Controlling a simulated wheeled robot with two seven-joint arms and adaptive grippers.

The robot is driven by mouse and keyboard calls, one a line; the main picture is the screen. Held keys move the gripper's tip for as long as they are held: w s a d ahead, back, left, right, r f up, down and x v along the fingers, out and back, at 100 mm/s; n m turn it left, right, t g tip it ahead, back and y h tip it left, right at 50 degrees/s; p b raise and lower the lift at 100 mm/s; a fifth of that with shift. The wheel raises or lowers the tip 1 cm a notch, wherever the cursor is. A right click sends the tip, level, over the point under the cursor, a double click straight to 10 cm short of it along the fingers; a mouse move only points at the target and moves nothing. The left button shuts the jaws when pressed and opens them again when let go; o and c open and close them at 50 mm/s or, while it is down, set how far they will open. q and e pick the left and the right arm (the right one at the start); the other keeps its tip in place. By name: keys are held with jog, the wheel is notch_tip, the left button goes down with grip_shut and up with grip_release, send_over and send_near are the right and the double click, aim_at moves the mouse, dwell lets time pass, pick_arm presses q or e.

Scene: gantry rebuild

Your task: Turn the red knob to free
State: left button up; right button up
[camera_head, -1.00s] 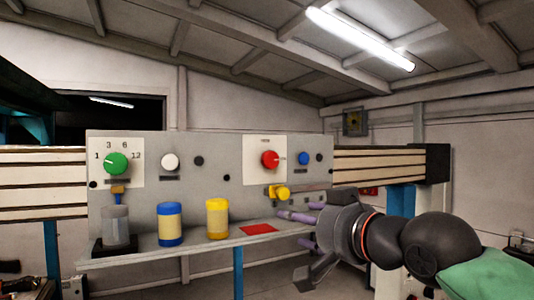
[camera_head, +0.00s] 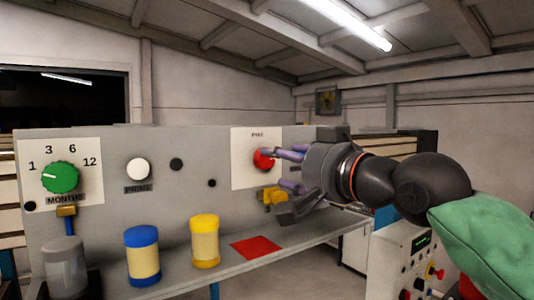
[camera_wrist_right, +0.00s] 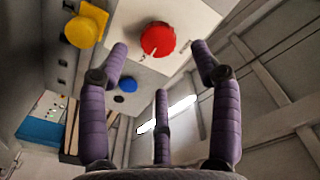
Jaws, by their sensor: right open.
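The red knob (camera_head: 263,159) sits on a white plate (camera_head: 246,178) on the grey panel. Part of the knob and plate is hidden behind my right gripper (camera_head: 294,170). In the right wrist view the red knob (camera_wrist_right: 157,39) shows a pale pointer line and lies just beyond the open purple fingers (camera_wrist_right: 160,70). The fingers are spread around its line and appear apart from it. My right gripper is open and empty. My left gripper is not in view.
A yellow knob (camera_head: 272,195) is just below the red knob. A green knob (camera_head: 60,177) and a white button (camera_head: 138,169) are on the panel's left. A shelf (camera_head: 180,276) below holds a blue-and-yellow jar (camera_head: 142,254), a yellow jar (camera_head: 205,241) and a red square (camera_head: 256,247).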

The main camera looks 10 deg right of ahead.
aim_at(267, 159)
jog(key=p+x, duration=0.1)
jog(key=x, duration=0.5)
jog(key=shift+w, duration=0.1)
jog(key=shift+w+a+f, duration=0.1)
jog(key=shift+w, duration=0.1)
jog(key=shift+s, duration=0.1)
jog(key=c, duration=1.2)
